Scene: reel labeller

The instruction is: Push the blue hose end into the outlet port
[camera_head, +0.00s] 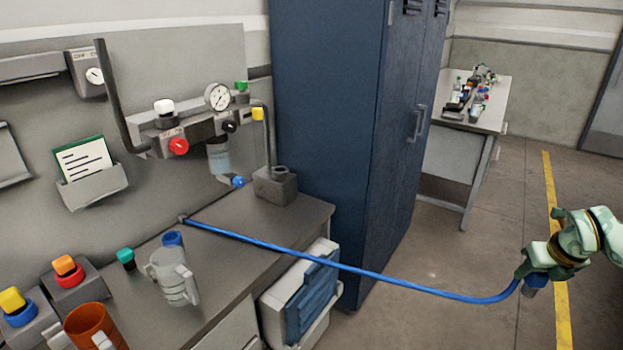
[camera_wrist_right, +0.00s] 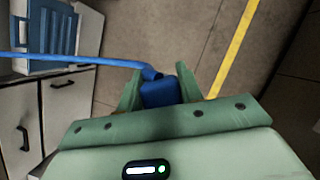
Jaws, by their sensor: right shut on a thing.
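The blue hose (camera_head: 345,267) runs from a small fitting at the back of the bench, over the front edge, and sags through the air to my right gripper (camera_head: 532,274). My right gripper is green and shut on the blue hose end (camera_wrist_right: 160,93), out beyond the bench at the right. In the wrist view the blue end sits between both fingers, with the hose leaving to the left. The air unit (camera_head: 190,130) on the wall panel carries a gauge, coloured knobs and a clear bowl. I cannot tell for certain which opening is the outlet port. My left gripper is not seen.
A grey block (camera_head: 275,186) with a hole stands on the bench. A grey jug (camera_head: 172,276), an orange mug (camera_head: 92,326) and coloured buttons crowd the front left. A tall blue cabinet (camera_head: 325,120) stands beside the bench. The floor around my right gripper is clear.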

